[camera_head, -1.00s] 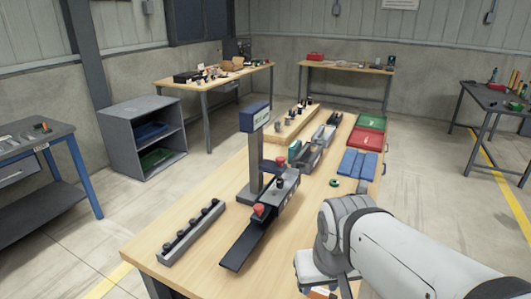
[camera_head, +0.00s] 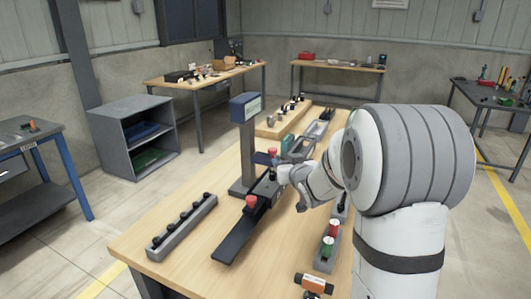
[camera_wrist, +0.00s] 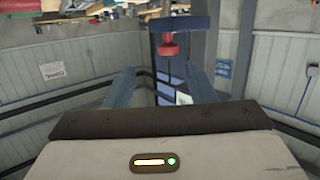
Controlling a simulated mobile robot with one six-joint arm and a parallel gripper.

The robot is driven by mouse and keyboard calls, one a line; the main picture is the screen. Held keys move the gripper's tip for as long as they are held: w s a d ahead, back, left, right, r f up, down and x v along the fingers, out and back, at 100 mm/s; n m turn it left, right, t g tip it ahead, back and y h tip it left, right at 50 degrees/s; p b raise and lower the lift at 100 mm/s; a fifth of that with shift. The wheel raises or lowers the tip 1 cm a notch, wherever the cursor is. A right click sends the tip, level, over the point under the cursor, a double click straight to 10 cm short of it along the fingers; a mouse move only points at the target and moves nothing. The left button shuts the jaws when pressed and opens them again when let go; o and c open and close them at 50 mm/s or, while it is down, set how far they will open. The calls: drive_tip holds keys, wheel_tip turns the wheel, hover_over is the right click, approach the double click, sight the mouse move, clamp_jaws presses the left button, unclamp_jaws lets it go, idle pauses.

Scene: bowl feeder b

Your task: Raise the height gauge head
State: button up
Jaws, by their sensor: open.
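The height gauge has a dark grey column (camera_head: 247,155) with a blue display box (camera_head: 245,104) on top. Its dark blue head (camera_head: 261,159) sticks out from the column low down, with a red knob (camera_head: 272,153) at its outer end. In the wrist view, which looks inverted, the blue bar (camera_wrist: 185,23) and red knob (camera_wrist: 169,47) lie just ahead of my fingertips, roughly between them. My open gripper (camera_wrist: 164,82) holds nothing. In the head view my arm reaches in from the right and largely hides the gripper beside the gauge.
A dark rail (camera_head: 232,240) with another red knob (camera_head: 250,203) lies before the column. A grey strip with several black knobs (camera_head: 183,228) is at left. Table is clear between.

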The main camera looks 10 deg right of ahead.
sight(275, 151)
drive_tip(key=w, duration=0.1)
drive_tip(key=w+t+y, duration=0.1)
drive_tip(key=w, duration=0.1)
drive_tip(key=shift+w+a+f+n+t+y, duration=0.25)
drive_tip(key=shift+a+f+n+t+y, duration=0.15)
drive_tip(key=w, duration=0.2)
drive_tip(key=w+a+p, duration=0.1)
drive_tip(key=w, duration=0.4)
drive_tip(key=shift+w+a, duration=0.2)
drive_tip(key=shift+a, duration=0.1)
drive_tip(key=shift+c, duration=0.3)
clamp_jaws()
